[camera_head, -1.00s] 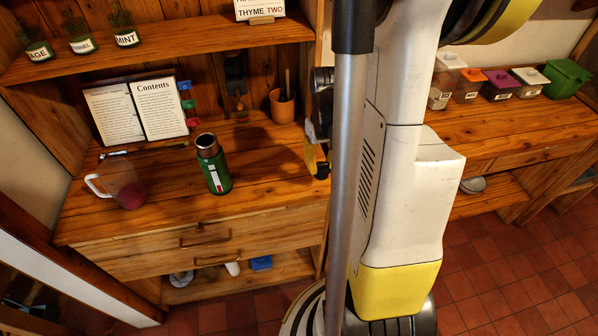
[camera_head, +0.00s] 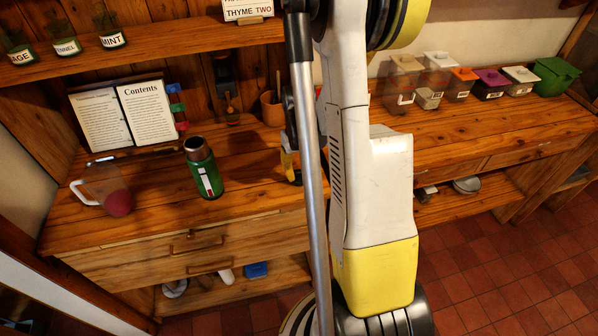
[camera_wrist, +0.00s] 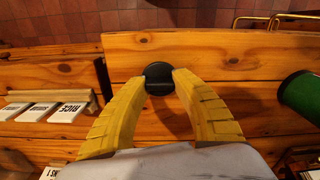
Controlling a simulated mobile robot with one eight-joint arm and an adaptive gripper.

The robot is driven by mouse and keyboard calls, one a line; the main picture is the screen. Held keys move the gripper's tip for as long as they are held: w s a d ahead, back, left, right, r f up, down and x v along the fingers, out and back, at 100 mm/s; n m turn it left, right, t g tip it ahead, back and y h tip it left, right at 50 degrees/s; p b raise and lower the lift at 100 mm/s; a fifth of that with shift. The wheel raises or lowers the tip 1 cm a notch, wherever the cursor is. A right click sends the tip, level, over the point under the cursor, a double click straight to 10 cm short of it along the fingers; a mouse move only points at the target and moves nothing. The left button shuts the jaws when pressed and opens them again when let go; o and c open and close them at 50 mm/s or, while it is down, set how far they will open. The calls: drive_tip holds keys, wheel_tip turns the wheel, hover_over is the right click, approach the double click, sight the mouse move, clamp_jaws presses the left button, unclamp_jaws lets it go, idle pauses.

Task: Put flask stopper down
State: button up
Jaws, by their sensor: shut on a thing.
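The flask stopper is a round black cap (camera_wrist: 158,78) between the yellow fingertips of my gripper (camera_wrist: 159,76) in the wrist view. My gripper is shut on it, over the wooden counter near its front edge. Whether the stopper touches the wood cannot be told. In the head view my gripper (camera_head: 290,165) is mostly hidden behind my own arm, and the stopper cannot be made out. The green flask (camera_head: 203,170) stands upright and uncapped on the counter (camera_head: 150,222), left of my gripper. It also shows in the wrist view (camera_wrist: 298,92) at the right edge.
A jug with dark red contents (camera_head: 105,190) stands left of the flask. An open book (camera_head: 120,118) leans at the back, near a terracotta pot (camera_head: 272,108). Lettered tiles including RICE (camera_wrist: 70,112) lie left in the wrist view. Bare wood surrounds the stopper.

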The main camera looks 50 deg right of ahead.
sight(299, 171)
drive_tip(key=o, duration=1)
drive_tip(key=shift+f, duration=0.15)
wheel_tip(299, 171, up, 12)
drive_tip(key=r+p, duration=0.1)
drive_tip(key=p, duration=0.2)
drive_tip(key=s+a+r+n+t, duration=0.1)
drive_tip(key=a+r, duration=0.3)
drive_tip(key=a, duration=0.4)
drive_tip(key=s+a+r+n+t, duration=0.2)
drive_tip(key=a+r+t, duration=0.1)
drive_tip(key=a, duration=0.6)
drive_tip(key=s+a+r+n+t, duration=0.1)
drive_tip(key=s+a+r+t, duration=0.1)
drive_tip(key=a, duration=0.7)
wheel_tip(299, 171, up, 3)
drive_tip(key=shift+s+f+t, duration=0.1)
drive_tip(key=shift+t, duration=0.5)
